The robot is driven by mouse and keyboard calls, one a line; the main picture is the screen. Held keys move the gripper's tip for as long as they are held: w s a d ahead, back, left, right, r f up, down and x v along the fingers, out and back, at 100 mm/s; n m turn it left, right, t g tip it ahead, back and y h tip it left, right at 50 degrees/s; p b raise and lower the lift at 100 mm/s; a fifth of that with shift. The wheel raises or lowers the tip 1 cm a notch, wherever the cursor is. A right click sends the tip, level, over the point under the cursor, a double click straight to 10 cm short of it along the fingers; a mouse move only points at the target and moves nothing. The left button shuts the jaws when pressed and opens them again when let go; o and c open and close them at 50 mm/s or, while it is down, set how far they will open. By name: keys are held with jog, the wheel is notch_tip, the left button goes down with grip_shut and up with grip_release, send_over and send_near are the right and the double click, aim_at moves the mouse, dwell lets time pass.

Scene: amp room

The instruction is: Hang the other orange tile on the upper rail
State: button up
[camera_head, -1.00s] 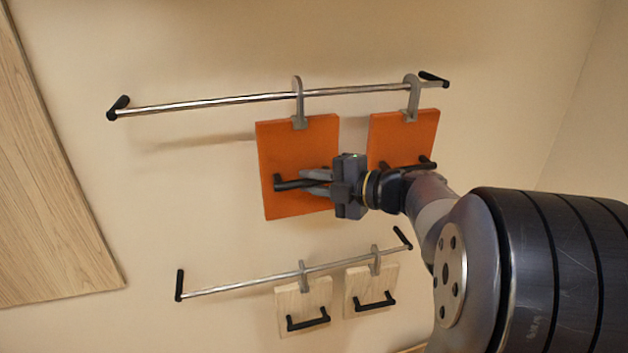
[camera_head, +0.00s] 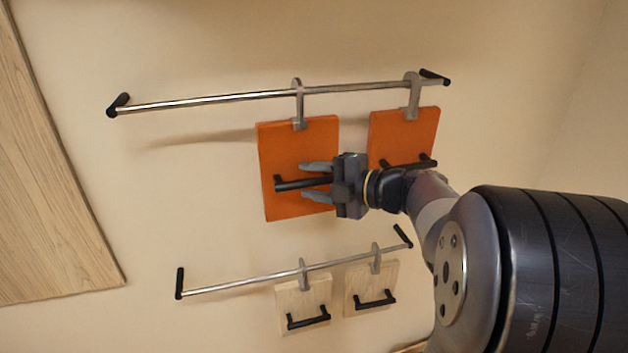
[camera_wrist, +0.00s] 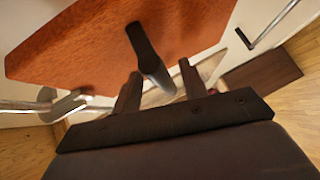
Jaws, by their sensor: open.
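Two orange tiles hang by grey hooks from the upper rail (camera_head: 210,101). The left orange tile (camera_head: 275,140) has a black handle (camera_head: 290,185); its hook (camera_head: 298,105) is over the rail. The right orange tile (camera_head: 420,130) hangs near the rail's right end, partly hidden by my arm. My gripper (camera_head: 318,182) is open, with its fingers above and below the left tile's handle, apart from it. In the wrist view the handle (camera_wrist: 150,65) stands between the open fingers, with the orange tile (camera_wrist: 90,45) behind.
A lower rail (camera_head: 235,283) holds two pale wooden tiles, a left one (camera_head: 303,298) and a right one (camera_head: 362,283), with black handles. A wooden panel (camera_head: 45,190) is on the left wall. The upper rail's left part is free.

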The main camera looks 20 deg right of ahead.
jog(key=b+v, duration=0.2)
jog(key=v, duration=0.8)
jog(key=shift+s+d, duration=0.2)
jog(key=shift+s, duration=0.1)
jog(key=shift+r, duration=0.1)
jog(key=p+x, duration=0.2)
jog(key=x, duration=0.9)
jog(key=shift+r, duration=0.1)
jog(key=shift+d+r+p, duration=0.1)
jog(key=shift+r+p, duration=0.2)
jog(key=shift+p, duration=0.05)
